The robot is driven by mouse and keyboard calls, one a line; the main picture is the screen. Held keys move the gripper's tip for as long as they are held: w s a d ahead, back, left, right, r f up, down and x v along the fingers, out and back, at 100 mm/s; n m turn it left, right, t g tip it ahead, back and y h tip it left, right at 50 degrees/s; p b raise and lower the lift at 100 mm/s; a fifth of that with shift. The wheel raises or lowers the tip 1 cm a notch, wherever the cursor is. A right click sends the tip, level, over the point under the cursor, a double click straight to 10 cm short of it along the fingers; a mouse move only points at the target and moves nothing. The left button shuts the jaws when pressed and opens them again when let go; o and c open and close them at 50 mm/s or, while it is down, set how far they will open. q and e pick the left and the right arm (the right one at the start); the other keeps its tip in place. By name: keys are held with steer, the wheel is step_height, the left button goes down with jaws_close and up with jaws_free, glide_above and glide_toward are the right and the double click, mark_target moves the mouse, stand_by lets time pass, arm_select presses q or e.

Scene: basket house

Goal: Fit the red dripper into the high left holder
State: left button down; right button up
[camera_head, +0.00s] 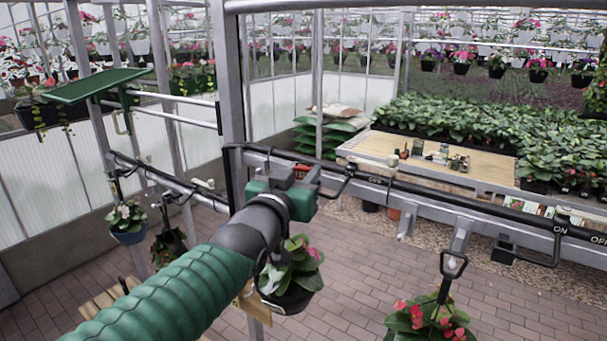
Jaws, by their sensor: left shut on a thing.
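My left gripper (292,175) is at the middle of the view, seen from behind, at the left end of the long grey rail. It is shut. A small red patch, which looks like the red dripper (301,171), shows at its fingertips; most of it is hidden by the gripper. A black bent lever (336,188) on the rail is close to the gripper's right side; I cannot tell if they touch. I cannot make out the high left holder for certain; a black hose and brackets (125,170) run along the left rail. My right gripper is not in view.
A grey upright post (228,75) stands just behind my left gripper. The grey rail (420,200) carries ON and OFF labels and another black lever (540,258). A green shelf (97,85) is at upper left. Potted plants (290,285) hang below. A wooden table (400,155) stands beyond.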

arm_select(q)
steer(key=shift+w+f+b, duration=0.1)
steer(key=shift+f+b, duration=0.35)
steer(key=shift+f, duration=0.35)
steer(key=c, duration=1.4)
jaws_free()
steer(key=o, duration=0.4)
steer(key=shift+s+a+r, duration=0.15)
steer(key=shift+s+a, duration=0.05)
steer(key=shift+a, duration=0.1)
